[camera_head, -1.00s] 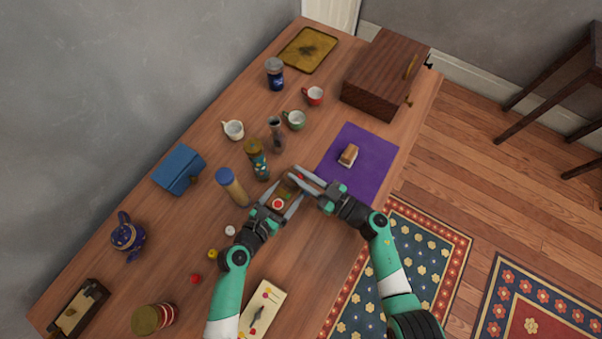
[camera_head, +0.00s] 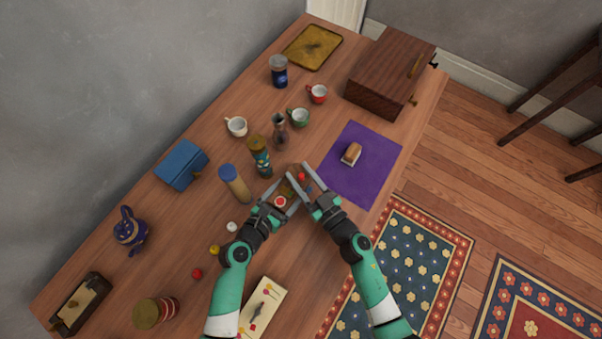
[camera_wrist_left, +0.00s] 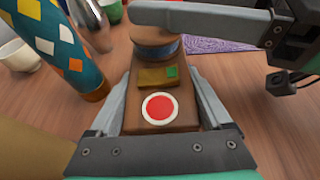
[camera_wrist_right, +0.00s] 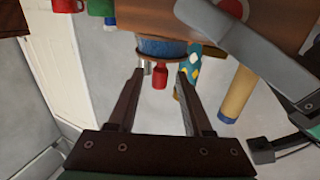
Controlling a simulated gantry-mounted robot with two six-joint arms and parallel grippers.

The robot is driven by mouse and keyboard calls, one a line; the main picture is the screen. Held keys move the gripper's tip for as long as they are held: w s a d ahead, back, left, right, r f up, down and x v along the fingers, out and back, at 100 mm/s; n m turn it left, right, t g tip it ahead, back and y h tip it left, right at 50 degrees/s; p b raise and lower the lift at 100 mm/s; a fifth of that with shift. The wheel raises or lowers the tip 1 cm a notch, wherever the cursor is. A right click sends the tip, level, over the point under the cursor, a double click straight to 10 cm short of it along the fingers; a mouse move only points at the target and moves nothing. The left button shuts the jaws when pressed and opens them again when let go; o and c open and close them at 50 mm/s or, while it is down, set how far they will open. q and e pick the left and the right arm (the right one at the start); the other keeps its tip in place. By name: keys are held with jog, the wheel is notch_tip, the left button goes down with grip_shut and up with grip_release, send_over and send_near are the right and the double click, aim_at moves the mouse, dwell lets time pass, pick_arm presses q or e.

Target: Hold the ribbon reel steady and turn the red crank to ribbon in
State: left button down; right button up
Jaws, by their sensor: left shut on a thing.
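The ribbon reel (camera_wrist_left: 178,122) is a brown wooden block with a red disc ringed in white, a small green patch and a wooden spool (camera_wrist_left: 152,36) wound with blue. My left gripper (camera_head: 286,192) is shut on the block, one finger on each side. The red crank (camera_wrist_right: 160,76) has a small red knob, which also shows in the head view (camera_head: 301,177). My right gripper (camera_wrist_right: 160,76) is open, its fingertips on either side of the knob with gaps visible. In the left wrist view, a right finger hides part of the spool.
A patterned cylinder (camera_head: 260,158) and a tan cylinder with a blue lid (camera_head: 235,184) stand close left of the reel. A purple cloth (camera_head: 375,155) with a small brown and white object (camera_head: 351,154) lies to the right. A cream card (camera_head: 262,305) lies near the front edge.

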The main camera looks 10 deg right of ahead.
aim_at(295, 171)
dwell(0.3)
jog(key=v, duration=1.2)
jog(key=x, duration=1.5)
jog(key=shift+w, duration=0.1)
grip_shut()
